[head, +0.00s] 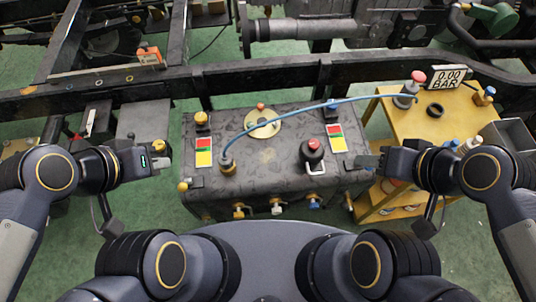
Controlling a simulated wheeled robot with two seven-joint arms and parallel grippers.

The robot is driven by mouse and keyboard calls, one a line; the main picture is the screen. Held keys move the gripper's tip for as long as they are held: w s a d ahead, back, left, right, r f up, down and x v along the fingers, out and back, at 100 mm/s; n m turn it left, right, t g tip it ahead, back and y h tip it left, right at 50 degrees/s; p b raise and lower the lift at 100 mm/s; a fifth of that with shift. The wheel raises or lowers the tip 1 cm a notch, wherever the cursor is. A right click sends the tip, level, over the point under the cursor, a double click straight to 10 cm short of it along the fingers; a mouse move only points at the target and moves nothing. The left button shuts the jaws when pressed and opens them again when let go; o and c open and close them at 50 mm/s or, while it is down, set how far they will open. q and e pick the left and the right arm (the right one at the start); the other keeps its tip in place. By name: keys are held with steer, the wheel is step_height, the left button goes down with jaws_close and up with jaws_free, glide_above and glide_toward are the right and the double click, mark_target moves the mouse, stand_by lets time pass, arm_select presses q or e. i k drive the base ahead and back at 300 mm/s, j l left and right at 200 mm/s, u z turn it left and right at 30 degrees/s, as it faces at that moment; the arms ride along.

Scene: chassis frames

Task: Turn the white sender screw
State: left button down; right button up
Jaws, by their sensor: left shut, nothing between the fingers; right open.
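A dark tank (245,155) stands in the middle of the head view. A round cream plate (262,123) lies on its top, with a small orange knob (261,106) at its far edge. It looks like the sender, but no white screw can be made out on it. My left gripper (164,153) is shut and empty, left of the tank. My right gripper (364,162) is open and empty at the tank's right edge.
A blue hose (300,110) arches over the tank from a tank fitting (227,166) to the yellow cart (460,112). A red-topped black cap with a handle (313,150) rises from the tank. A dark chassis rail (270,74) runs behind. Green floor is free left of the tank.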

mark_target(276, 124)
steer(key=j+u, duration=0.4)
steer(key=i+j+u, duration=0.1)
steer(key=u, duration=0.3)
steer(key=i+j, duration=0.05)
